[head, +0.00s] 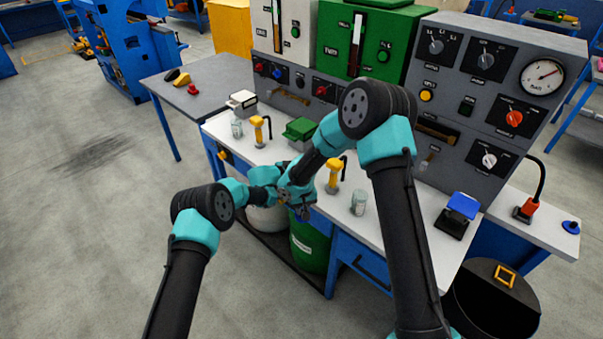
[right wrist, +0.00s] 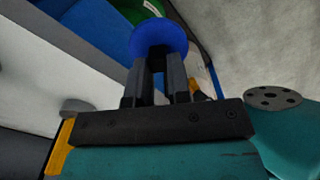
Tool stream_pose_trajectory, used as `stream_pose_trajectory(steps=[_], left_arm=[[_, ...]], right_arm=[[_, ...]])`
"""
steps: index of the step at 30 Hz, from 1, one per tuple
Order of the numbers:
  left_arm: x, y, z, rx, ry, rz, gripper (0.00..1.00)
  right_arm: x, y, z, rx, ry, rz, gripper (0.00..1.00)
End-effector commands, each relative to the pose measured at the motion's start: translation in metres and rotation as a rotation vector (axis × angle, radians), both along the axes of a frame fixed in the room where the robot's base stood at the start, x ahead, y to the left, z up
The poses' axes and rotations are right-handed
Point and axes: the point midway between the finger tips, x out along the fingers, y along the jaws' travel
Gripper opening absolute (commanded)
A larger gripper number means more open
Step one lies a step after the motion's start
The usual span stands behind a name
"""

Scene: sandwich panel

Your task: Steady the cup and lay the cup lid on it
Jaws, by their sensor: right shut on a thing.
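A round blue piece (right wrist: 158,38), which looks like the cup lid, sits at the fingertips of my right gripper (right wrist: 168,68) in the right wrist view. The gripper is shut on it. Two small clear cup-like containers stand on the bench, one near the front (head: 358,203) and one farther left (head: 237,128). I cannot tell which is the task's cup.
Yellow-handled devices stand on the white bench (head: 405,212), one (head: 334,176) near my right arm. A green bin (head: 310,245) and a white bin (head: 266,219) stand below the front edge. A grey control panel (head: 470,85) rises behind. Open floor lies left.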

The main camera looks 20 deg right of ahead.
Motion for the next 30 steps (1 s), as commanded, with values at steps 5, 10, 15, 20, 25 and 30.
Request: stream_pose_trajectory(steps=[5,10,15,20,25,30], left_arm=[[0.000,0.000,0.000,0.000,0.000,0.000,0.50],[0.000,0.000,0.000,0.000,0.000,0.000,0.49],[0.000,0.000,0.000,0.000,0.000,0.000,0.49],[0.000,0.000,0.000,0.000,0.000,0.000,0.49],[0.000,0.000,0.000,0.000,0.000,0.000,0.49],[0.000,0.000,0.000,0.000,0.000,0.000,0.49]], right_arm=[[0.000,0.000,0.000,0.000,0.000,0.000,0.00],[0.001,0.000,0.001,0.000,-0.001,0.000,0.00],[0.011,-0.002,0.012,-0.001,-0.004,0.003,0.00],[0.037,-0.005,0.042,0.000,-0.008,0.013,0.00],[0.071,-0.013,0.087,0.001,-0.007,0.042,0.00],[0.104,-0.023,0.117,0.001,-0.004,0.102,0.00]])
